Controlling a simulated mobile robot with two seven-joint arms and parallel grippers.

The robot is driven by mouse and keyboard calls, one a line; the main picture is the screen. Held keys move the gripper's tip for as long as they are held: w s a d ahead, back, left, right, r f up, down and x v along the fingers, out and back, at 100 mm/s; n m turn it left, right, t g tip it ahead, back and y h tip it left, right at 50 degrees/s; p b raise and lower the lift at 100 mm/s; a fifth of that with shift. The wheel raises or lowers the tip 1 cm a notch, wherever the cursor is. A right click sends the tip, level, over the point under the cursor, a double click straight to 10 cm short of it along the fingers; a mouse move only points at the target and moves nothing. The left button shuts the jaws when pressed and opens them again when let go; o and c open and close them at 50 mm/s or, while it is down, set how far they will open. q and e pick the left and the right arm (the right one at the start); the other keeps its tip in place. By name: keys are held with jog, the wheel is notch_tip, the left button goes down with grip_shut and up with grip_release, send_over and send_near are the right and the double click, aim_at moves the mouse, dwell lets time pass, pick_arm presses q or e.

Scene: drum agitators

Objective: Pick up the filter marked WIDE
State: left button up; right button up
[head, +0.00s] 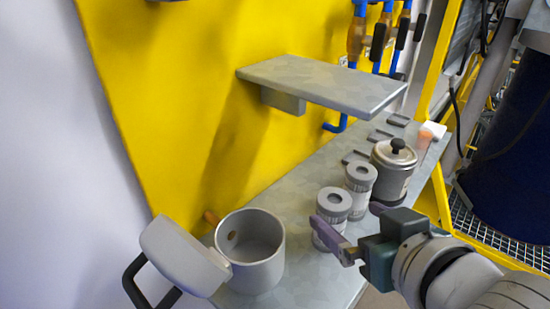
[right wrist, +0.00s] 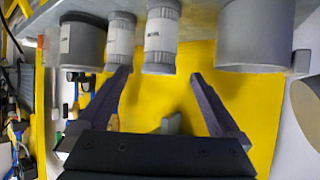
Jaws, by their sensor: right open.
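Two grey ribbed cylindrical filters stand upright on the grey shelf, a nearer one (head: 333,203) and a farther one (head: 359,178) in the head view. In the right wrist view, which looks upside down, one filter (right wrist: 161,38) hangs between the finger lines and the other (right wrist: 120,40) is by the left fingertip. Both carry small dark print that I cannot read, so I cannot tell which says WIDE. My right gripper (head: 346,216) is open and empty, its purple fingers close beside the nearer filter; its spread fingers also show in the right wrist view (right wrist: 160,77). My left gripper is out of view.
An open grey pot (head: 258,262) with its lid tilted aside stands left on the shelf (head: 300,269). A lidded canister (head: 393,168) with a black knob stands behind the filters. A higher grey shelf (head: 325,82) overhangs the area from the yellow wall.

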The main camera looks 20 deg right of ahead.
aim_at(340, 207)
jog(key=x, duration=0.4)
jog(key=shift+w+b, duration=0.35)
jog(key=shift+w, duration=0.05)
jog(key=c, duration=1.5)
jog(key=shift+o, duration=0.2)
jog(key=shift+r, duration=0.1)
